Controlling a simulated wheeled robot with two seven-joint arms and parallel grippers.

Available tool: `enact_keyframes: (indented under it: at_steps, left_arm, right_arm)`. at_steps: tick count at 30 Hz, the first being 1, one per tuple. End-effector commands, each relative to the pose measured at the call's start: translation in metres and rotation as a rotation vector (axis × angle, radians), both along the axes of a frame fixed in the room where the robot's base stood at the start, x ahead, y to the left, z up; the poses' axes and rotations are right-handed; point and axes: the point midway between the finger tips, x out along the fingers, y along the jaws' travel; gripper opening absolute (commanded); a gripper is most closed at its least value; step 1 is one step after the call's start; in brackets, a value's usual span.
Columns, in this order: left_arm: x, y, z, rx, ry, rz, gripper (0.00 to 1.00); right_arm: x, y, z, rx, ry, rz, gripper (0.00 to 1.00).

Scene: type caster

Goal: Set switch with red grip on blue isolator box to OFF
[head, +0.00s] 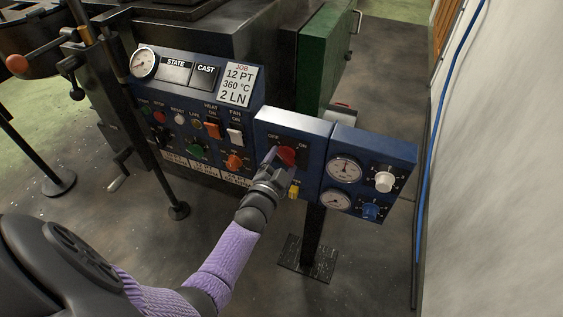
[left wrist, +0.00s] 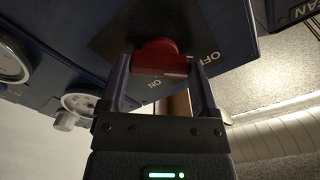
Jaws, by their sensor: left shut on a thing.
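The blue isolator box (head: 300,125) is the middle one in a row of blue panels. The exact switch angle is hard to tell.
A control panel (head: 190,100) with switches and knobs adjoins on the left. A gauge panel (head: 372,160) with white and blue knobs adjoins on the right. A post stands below, and a pale wall (head: 500,190) is at right.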

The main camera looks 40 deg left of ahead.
Motion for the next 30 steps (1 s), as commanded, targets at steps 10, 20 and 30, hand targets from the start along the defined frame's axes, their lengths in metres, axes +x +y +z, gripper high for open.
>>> enact_keyframes:
  at_steps: [10,20,30]
  left_arm:
    - [0.000,0.000,-0.001,-0.003,0.002,0.000,1.00]
    - [-0.043,-0.010,0.004,-0.003,0.004,0.001,1.00]
    - [-0.097,-0.023,0.000,-0.003,0.003,0.001,1.00]
  right_arm:
    - [0.000,-0.005,0.000,-0.008,0.000,0.004,0.59]
    - [0.006,-0.006,0.023,-0.009,-0.015,0.005,0.59]
    - [0.010,-0.001,0.038,0.000,-0.032,0.002,0.59]
